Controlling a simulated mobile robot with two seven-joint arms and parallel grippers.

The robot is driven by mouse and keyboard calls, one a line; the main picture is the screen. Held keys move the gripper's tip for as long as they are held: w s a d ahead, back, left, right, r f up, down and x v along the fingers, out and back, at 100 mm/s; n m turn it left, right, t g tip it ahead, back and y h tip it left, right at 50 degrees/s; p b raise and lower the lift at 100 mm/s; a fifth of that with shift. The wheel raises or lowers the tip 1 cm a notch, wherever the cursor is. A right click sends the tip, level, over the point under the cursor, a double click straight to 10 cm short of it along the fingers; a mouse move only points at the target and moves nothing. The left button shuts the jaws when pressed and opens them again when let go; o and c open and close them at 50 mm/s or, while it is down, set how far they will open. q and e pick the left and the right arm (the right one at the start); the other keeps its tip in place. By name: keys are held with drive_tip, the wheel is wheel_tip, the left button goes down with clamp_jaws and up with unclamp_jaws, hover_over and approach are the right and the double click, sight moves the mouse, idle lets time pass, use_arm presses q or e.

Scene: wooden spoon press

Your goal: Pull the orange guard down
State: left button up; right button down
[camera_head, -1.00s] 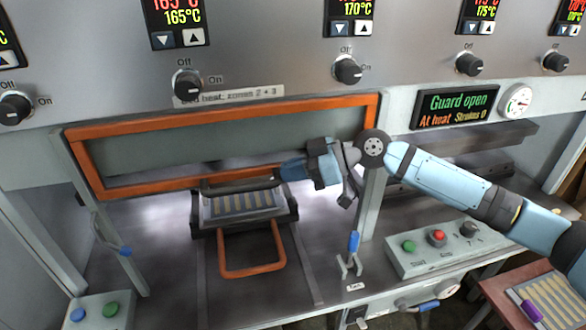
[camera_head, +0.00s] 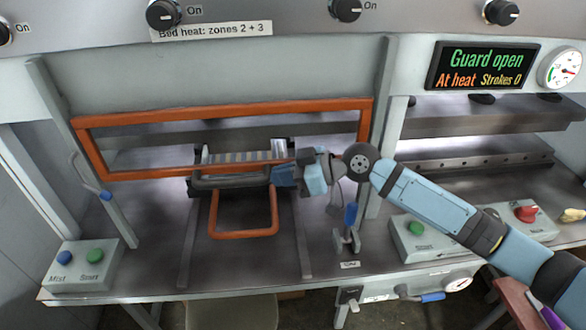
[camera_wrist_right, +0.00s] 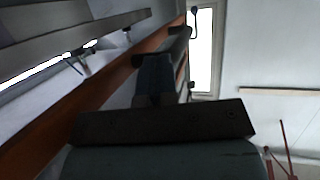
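The orange guard (camera_head: 225,112) is a rectangular frame with a see-through middle, standing between two grey posts in front of the press bed. A black bar handle (camera_head: 228,181) runs along its lower rail. My right gripper (camera_head: 284,175) is at the right end of this handle, its blue fingers appearing closed around it. In the right wrist view the fingers (camera_wrist_right: 155,75) meet the dark handle (camera_wrist_right: 178,42) beside the orange rail (camera_wrist_right: 95,95); the exact contact is partly hidden. The display (camera_head: 485,67) reads "Guard open". My left gripper is not in view.
Behind and below the guard is a ribbed tray (camera_head: 240,157) with an orange loop handle (camera_head: 245,235). A blue-handled lever (camera_head: 350,215) stands right of the guard. Button boxes sit at left (camera_head: 83,268) and right (camera_head: 425,243). Bare bench (camera_head: 160,235) lies below the guard.

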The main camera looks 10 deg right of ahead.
use_arm(q)
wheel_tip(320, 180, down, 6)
drive_tip(key=b, duration=0.7)
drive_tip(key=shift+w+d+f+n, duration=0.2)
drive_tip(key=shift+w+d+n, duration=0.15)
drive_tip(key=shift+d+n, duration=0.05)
use_arm(e)
wheel_tip(320, 180, down, 10)
drive_tip(key=shift+a, duration=0.15)
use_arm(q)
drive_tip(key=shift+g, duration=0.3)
use_arm(e)
drive_tip(key=shift+s, duration=0.1)
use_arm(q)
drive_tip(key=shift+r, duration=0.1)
use_arm(e)
drive_tip(key=shift+r, duration=0.1)
